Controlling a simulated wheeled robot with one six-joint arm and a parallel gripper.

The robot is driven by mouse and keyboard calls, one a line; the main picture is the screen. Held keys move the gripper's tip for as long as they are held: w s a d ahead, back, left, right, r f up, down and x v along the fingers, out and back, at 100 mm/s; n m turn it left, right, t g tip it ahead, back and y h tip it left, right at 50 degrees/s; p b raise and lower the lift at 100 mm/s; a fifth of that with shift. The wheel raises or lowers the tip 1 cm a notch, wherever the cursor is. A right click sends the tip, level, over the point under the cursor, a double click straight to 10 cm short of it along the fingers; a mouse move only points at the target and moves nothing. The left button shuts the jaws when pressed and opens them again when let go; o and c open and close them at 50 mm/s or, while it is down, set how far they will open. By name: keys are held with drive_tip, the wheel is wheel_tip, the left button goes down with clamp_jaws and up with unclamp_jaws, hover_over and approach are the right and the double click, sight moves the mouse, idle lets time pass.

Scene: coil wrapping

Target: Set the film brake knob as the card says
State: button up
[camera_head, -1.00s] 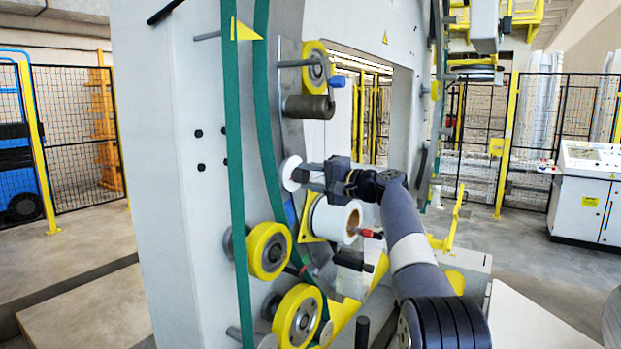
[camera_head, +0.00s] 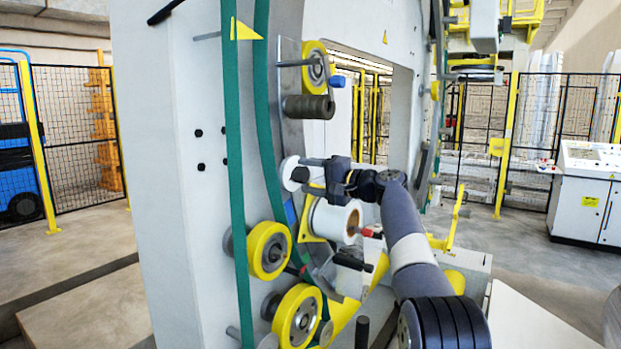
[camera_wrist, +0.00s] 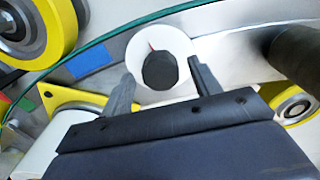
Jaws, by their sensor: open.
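The brake knob (camera_wrist: 160,71) is a dark round knob on a white dial (camera_wrist: 178,42) in the wrist view. A thin red mark (camera_wrist: 151,46) shows on the dial just above the knob, slightly left of its middle. The white dial (camera_head: 290,173) also shows in the head view, on the machine's ring. My gripper (camera_wrist: 161,70) is open, with one finger on each side of the knob. Gaps show between the fingers and the knob in the wrist view. The dial's lower part is hidden behind the knob and gripper. I cannot make out a readable card.
A white film roll (camera_head: 335,219) sits just below my gripper. Yellow rollers (camera_head: 270,250) stand lower left, and a dark roller (camera_head: 308,107) is above. A green band (camera_head: 234,150) runs along the ring. A white control cabinet (camera_head: 588,190) stands far right.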

drive_tip(key=shift+d, duration=0.1)
drive_tip(key=b+v, duration=0.5)
drive_tip(key=v, duration=0.5)
drive_tip(key=shift+s+d, duration=0.2)
drive_tip(key=shift+s, duration=0.05)
drive_tip(key=p+x, duration=0.5)
drive_tip(key=x, duration=0.5)
drive_tip(key=shift+r, duration=0.15)
drive_tip(key=shift+w+a, duration=0.3)
drive_tip(key=shift+s+d+f, duration=0.1)
drive_tip(key=shift+f, duration=0.1)
